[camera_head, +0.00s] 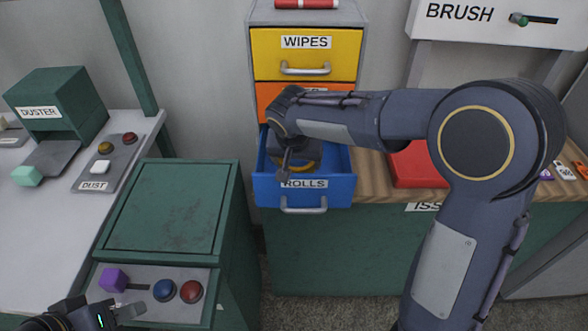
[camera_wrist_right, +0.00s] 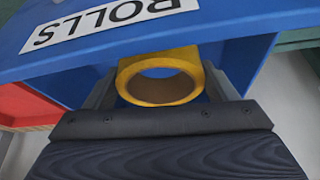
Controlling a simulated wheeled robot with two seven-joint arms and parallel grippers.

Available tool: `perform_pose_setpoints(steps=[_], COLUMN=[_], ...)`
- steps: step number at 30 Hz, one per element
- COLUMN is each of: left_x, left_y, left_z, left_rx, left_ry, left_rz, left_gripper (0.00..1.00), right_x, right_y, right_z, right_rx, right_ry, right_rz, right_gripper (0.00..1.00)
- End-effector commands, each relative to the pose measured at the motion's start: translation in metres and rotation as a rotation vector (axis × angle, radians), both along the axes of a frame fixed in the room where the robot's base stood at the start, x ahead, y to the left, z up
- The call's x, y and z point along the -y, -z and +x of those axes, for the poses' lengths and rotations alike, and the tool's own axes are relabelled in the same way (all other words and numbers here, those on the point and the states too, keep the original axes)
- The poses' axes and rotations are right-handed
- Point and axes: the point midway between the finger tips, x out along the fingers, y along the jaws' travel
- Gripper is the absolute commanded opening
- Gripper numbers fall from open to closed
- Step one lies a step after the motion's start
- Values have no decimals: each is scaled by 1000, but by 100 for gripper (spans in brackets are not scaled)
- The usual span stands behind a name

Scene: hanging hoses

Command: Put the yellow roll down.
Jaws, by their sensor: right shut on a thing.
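The yellow roll (camera_wrist_right: 140,64) sits between the two fingers of my right gripper (camera_wrist_right: 160,86), which is shut on it. In the head view my right arm reaches into the open blue drawer (camera_head: 334,192) labelled ROLLS, and a yellow edge of the roll (camera_head: 306,167) shows inside it. The drawer wall (camera_wrist_right: 250,40) is close around the roll in the wrist view. Whether the roll touches the drawer floor is hidden. My left gripper (camera_head: 128,311) is at the bottom left, with no object seen in it; its finger gap is unclear.
Above are an orange drawer (camera_head: 268,92) and a yellow WIPES drawer (camera_head: 268,55), both shut. A wooden counter (camera_head: 372,182) with a red box (camera_head: 412,165) is to the right. A green cabinet (camera_head: 170,205) with buttons stands left.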

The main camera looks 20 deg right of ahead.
Motion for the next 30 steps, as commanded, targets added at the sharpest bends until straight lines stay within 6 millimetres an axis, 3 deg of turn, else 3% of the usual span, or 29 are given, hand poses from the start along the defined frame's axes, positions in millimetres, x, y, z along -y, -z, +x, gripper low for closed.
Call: perform_pose_setpoints(steps=[8,20,21,26,30], left_x=[0,0,0,0,0], left_y=[1,6,6,4,4], left_z=[0,0,0,0,0], left_rx=[0,0,0,0,0], left_ry=[0,0,0,0,0], left_rz=[0,0,0,0,0], left_gripper=[36,36,36,36,36], right_x=[-6,-6,-6,-6,-6], right_y=[36,42,42,41,41], right_z=[3,3,3,3,3], right_rx=[-3,0,-1,-1,-1], right_ry=[-1,-1,-1,-1,-1], right_rz=[-1,0,0,0,0], right_gripper=[54,54,80,100,100])
